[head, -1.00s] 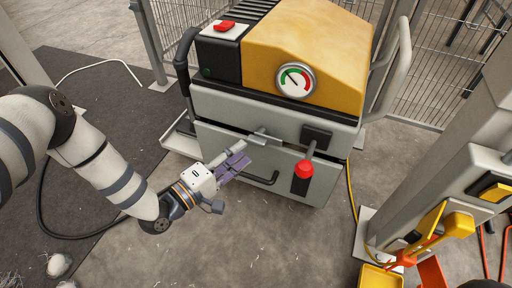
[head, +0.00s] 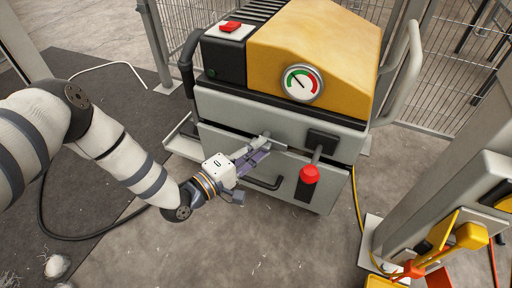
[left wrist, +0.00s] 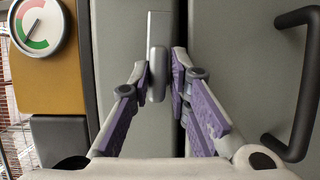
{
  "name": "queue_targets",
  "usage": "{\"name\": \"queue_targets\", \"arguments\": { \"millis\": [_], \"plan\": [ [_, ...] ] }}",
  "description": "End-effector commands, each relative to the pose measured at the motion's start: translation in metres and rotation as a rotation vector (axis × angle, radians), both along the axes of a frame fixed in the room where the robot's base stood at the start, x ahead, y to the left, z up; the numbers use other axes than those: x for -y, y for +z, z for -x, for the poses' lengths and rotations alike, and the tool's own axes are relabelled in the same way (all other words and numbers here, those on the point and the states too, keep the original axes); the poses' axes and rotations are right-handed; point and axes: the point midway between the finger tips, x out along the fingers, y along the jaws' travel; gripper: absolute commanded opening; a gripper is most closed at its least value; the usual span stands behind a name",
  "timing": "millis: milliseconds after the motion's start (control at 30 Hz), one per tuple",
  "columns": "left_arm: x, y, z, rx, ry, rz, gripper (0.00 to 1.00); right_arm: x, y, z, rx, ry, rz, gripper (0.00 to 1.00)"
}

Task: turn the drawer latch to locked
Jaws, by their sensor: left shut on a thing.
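The drawer latch (head: 270,142) is a small grey metal piece at the top edge of the grey drawer front (head: 232,146). In the left wrist view the latch (left wrist: 157,75) shows as a rounded grey bar on a flat plate, between the purple-padded fingers. My left gripper (head: 262,150) is at the machine's front and shut on the latch; in the left wrist view its fingertips (left wrist: 163,72) lie on both sides of the bar. The gripper partly hides the latch in the head view. My right gripper is in no view.
A dark drawer handle (head: 262,184) sits below the latch. A red-knobbed lever (head: 310,173) stands out to its right. A gauge (head: 302,83) is on the yellow hood above. A grey post (head: 440,170) with yellow tools stands right.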

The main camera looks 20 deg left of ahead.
Motion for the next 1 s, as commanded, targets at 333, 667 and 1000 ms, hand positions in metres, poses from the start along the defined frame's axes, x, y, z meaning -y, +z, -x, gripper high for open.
{"name": "queue_targets", "arguments": {
  "millis": [333,667,1000],
  "plan": [
    [0.001,0.010,-0.002,0.020,-0.001,-0.147,0.00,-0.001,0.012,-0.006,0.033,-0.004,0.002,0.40],
    [0.003,0.014,-0.003,0.034,-0.002,-0.449,0.00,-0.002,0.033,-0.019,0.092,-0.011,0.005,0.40],
    [0.006,0.015,-0.003,0.045,-0.003,-0.771,0.00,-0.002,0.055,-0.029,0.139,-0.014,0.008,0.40]
  ]
}}
